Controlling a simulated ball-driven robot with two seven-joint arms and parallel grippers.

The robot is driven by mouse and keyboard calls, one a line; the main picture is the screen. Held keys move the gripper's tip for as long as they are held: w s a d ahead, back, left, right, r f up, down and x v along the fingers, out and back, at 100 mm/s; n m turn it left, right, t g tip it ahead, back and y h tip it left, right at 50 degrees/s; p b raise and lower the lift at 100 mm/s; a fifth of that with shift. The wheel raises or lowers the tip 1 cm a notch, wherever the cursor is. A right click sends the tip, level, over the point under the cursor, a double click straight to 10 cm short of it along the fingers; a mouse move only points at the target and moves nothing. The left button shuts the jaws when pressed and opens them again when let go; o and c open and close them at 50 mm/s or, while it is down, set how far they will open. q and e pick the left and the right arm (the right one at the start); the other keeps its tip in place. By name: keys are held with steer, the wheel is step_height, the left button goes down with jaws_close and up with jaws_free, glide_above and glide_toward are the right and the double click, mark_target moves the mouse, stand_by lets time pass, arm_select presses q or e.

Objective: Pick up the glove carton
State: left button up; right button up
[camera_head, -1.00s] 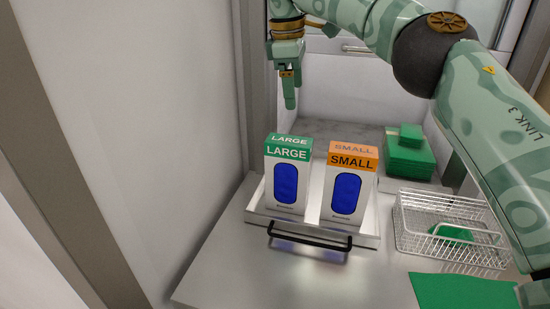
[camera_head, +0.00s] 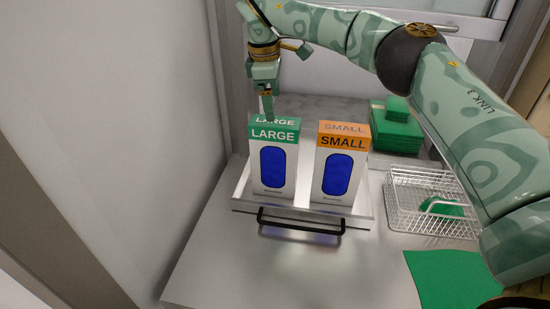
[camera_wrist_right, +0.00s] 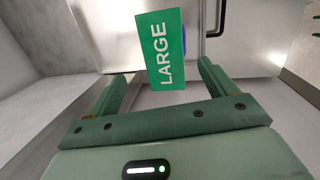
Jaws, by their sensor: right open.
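A white glove carton with a green LARGE top (camera_head: 274,165) and a blue oval window stands upright in a tray. A similar carton with an orange SMALL top (camera_head: 340,165) stands to its right. My right gripper (camera_head: 267,112) points down over the back of the LARGE carton's top. In the right wrist view the LARGE carton's green top (camera_wrist_right: 165,48) lies ahead of the open fingers of the gripper (camera_wrist_right: 162,82), in line with the gap between them. The fingers hold nothing. Whether they overlap the carton in height I cannot tell. My left gripper is out of view.
The shallow tray (camera_head: 245,206) has a black handle (camera_head: 300,225) at its front. A wire basket (camera_head: 425,205) with a green item stands at right, and stacked green packs (camera_head: 397,132) stand behind it. A green mat (camera_head: 450,278) lies front right. A wall (camera_head: 130,120) rises close at left.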

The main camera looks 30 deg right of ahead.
steer(key=p, duration=0.2)
glide_above(274, 146)
steer(key=w+d, duration=0.1)
steer(key=w, duration=0.2)
steer(key=f, duration=0.5)
steer(key=shift+s+d, duration=0.15)
steer(key=shift+s, duration=0.1)
steer(key=shift+f, duration=0.25)
steer(key=shift+f, duration=0.25)
jaws_close()
